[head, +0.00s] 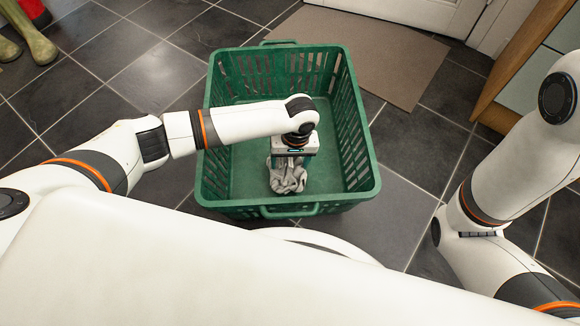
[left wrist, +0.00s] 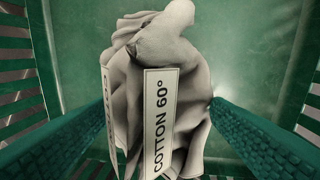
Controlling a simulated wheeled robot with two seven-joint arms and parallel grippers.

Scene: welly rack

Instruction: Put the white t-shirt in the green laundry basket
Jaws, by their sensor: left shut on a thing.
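The white t-shirt (head: 288,180) is a crumpled, greyish-white bundle inside the green laundry basket (head: 262,207). My left gripper (head: 291,160) reaches down into the basket and is shut on the t-shirt, which hangs below it. In the left wrist view the t-shirt (left wrist: 195,85) sits between the two textured fingers, with a "COTTON 60°" label on it. The basket floor (left wrist: 255,60) and slatted walls surround it. I cannot tell whether the t-shirt touches the floor. My right arm shows at the right, but its gripper is out of view.
The basket stands on dark floor tiles (head: 130,75). A brown mat (head: 385,60) lies behind it, before a white door. Green and red boots (head: 30,40) stand at the far left. A wooden-edged cabinet (head: 525,60) is at the right. The rest of the basket looks empty.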

